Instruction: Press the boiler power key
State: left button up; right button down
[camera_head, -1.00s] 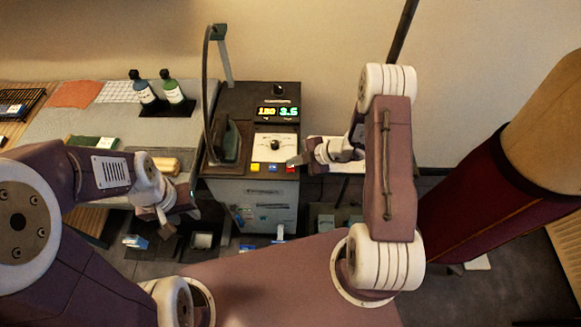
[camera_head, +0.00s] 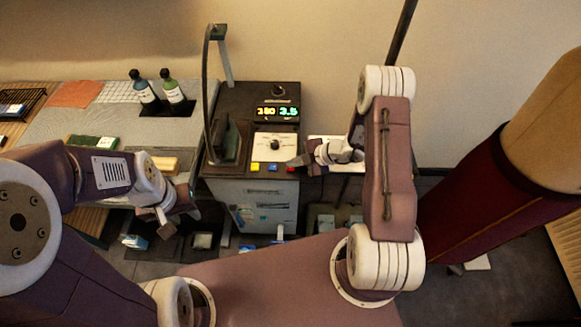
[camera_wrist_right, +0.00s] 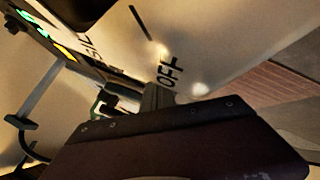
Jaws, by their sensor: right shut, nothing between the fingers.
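The boiler (camera_head: 262,190) is a grey box with a dark top, standing right of the ironing table. Its lit display (camera_head: 277,112) shows yellow and green digits. In the right wrist view, a panel marked "OFF" (camera_wrist_right: 170,70) lies beyond the gripper. My left gripper (camera_head: 172,222) hangs low before the table; its jaws are unclear.
An iron (camera_head: 228,142) stands on the boiler's top left, beside a cable and upright post (camera_head: 222,55). Two bottles (camera_head: 172,88) stand on the grey table at the back. A dark red column (camera_head: 470,190) with a tan top stands at the right.

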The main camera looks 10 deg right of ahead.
pick_arm(q)
jog(key=shift+s+a+f+b, duration=0.15)
jog(key=shift+s+f+b, duration=0.35)
jog(key=shift+b, duration=0.1)
pick_arm(e)
jog(key=shift+s+a+f, duration=0.15)
jog(key=shift+s+f, duration=0.45)
jog(key=shift+f, duration=0.25)
dwell(0.3)
pick_arm(q)
jog(key=shift+r, duration=0.1)
pick_arm(e)
jog(key=shift+r, duration=0.1)
jog(key=shift+w+r+p, duration=0.25)
jog(key=shift+r+p, duration=0.05)
jog(key=shift+p, duration=0.25)
jog(key=shift+w, duration=0.2)
pick_arm(q)
jog(key=shift+a+r, duration=0.1)
jog(key=shift+r, duration=0.35)
